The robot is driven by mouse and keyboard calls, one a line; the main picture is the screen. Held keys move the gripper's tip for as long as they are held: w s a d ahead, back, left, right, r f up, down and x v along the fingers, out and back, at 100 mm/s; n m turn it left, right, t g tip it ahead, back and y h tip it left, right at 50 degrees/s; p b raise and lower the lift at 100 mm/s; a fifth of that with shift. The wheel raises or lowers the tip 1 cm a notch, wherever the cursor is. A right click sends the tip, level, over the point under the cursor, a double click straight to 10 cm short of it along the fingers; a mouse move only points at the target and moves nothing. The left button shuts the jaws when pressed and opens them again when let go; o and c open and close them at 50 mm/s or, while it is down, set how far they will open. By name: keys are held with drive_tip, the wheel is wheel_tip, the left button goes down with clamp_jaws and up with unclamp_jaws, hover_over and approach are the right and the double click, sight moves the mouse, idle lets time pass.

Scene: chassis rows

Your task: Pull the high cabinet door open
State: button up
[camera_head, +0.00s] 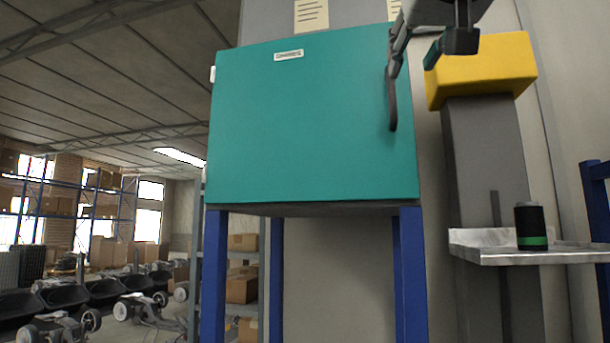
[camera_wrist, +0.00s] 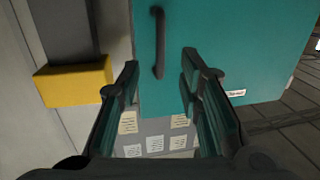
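The high cabinet is teal, and its door (camera_head: 300,120) looks shut in the head view. A dark vertical handle (camera_head: 392,102) is on the door's right side. My gripper (camera_head: 414,62) is at the handle's upper part, with its fingers spread. In the wrist view, my gripper (camera_wrist: 160,62) is open and empty. The handle (camera_wrist: 158,45) shows between the two fingertips in the picture, against the teal door (camera_wrist: 225,45). I cannot tell whether the fingers reach around the handle or stop short of it.
A yellow box (camera_head: 485,68) on a grey column stands right of the door; it also shows in the wrist view (camera_wrist: 75,82). Below is a metal shelf (camera_head: 580,257) with a dark can (camera_head: 530,226). Blue legs (camera_head: 411,275) support the cabinet. Chassis rows are at lower left.

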sight(393, 90)
drive_tip(key=w, duration=0.4)
drive_tip(key=w+d+p, duration=0.1)
drive_tip(key=w, duration=0.4)
drive_tip(key=w+r+p, duration=0.1)
drive_tip(key=w, duration=0.3)
drive_tip(key=shift+w+d+r, duration=0.1)
drive_tip(key=shift+w+d, duration=0.15)
clamp_jaws()
drive_tip(key=shift+s, duration=0.1)
